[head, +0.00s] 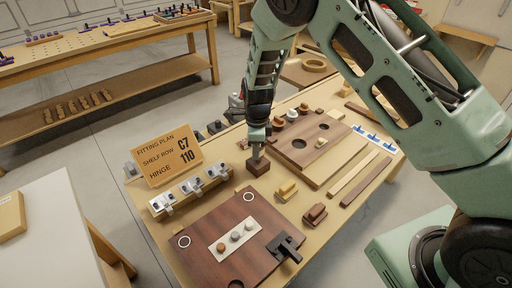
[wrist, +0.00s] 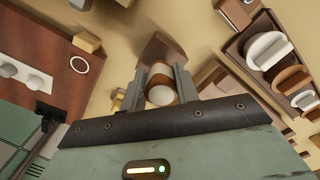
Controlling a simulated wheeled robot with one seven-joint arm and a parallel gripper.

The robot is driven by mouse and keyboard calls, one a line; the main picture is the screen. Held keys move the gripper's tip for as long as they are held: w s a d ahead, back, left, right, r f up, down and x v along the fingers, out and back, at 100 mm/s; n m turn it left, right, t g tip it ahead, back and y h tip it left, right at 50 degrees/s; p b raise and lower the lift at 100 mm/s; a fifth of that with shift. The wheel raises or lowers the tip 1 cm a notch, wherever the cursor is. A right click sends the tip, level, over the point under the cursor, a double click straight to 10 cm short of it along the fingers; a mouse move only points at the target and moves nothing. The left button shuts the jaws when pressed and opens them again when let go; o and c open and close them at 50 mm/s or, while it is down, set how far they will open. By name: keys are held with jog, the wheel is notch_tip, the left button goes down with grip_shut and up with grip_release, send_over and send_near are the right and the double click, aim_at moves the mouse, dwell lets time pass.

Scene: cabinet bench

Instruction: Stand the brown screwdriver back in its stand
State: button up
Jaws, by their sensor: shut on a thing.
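My gripper (head: 257,151) points down at the middle of the bench, and its two fingers also show in the wrist view (wrist: 160,88). It is shut on the brown screwdriver, seen end-on as a round brown handle (wrist: 160,78) with a pale end. A brown block (head: 258,167), which looks like the stand, is directly below the fingertips; it also shows just beyond the handle in the wrist view (wrist: 163,48). The shaft is hidden, so I cannot tell whether it is inside the block.
A dark panel (head: 205,240) with knobs and a black latch lies in front. A row of hinges (head: 190,190) and a sign (head: 168,158) stand left. A drilled board (head: 340,152) lies right. Small yellow (head: 287,190) and brown (head: 315,214) blocks are nearby.

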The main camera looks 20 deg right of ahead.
jog(key=shift+f, duration=0.5)
dwell(0.3)
jog(key=o, duration=1.5)
jog(key=shift+c, duration=0.2)
jog(key=shift+r+p, duration=2.85)
jog(key=shift+r, duration=0.95)
